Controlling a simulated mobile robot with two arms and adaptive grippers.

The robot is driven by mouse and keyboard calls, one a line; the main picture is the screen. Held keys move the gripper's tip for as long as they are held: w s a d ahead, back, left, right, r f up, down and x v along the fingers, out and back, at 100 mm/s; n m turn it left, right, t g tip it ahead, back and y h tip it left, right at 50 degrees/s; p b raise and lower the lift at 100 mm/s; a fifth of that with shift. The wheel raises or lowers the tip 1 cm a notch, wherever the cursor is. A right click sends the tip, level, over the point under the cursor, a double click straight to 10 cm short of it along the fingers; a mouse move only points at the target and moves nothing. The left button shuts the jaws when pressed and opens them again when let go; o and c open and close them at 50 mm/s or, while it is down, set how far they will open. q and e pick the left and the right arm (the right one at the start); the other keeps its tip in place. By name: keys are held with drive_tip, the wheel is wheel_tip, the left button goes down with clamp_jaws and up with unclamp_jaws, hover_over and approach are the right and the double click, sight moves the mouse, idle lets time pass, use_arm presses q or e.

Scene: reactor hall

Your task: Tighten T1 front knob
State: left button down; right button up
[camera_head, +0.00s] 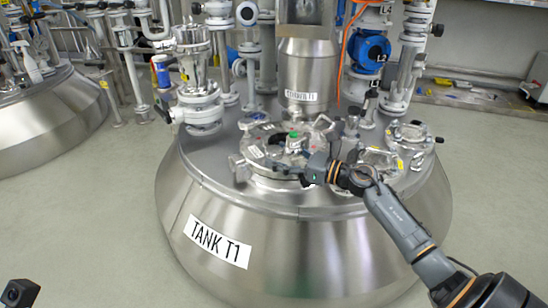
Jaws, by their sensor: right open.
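Tank T1 (310,240) is a large domed steel vessel labelled "TANK T1" in the middle of the head view. A round hatch (262,160) with clamps and small knobs around its rim sits on its top. My right gripper (289,168) reaches in from the right over the front right side of this hatch. Its jaws are open, close to the hatch rim. The front knob is not clearly made out; the gripper may cover it, and I cannot tell whether they touch. My left gripper does not show.
A steel cylinder (308,75) stands behind the hatch. Pipes and a valve stack (201,95) rise at the left of the tank top. A smaller port (408,138) lies at the right. Another steel tank (50,110) stands at far left. The floor at right is clear.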

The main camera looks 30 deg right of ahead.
drive_tip(key=shift+x, duration=1.05)
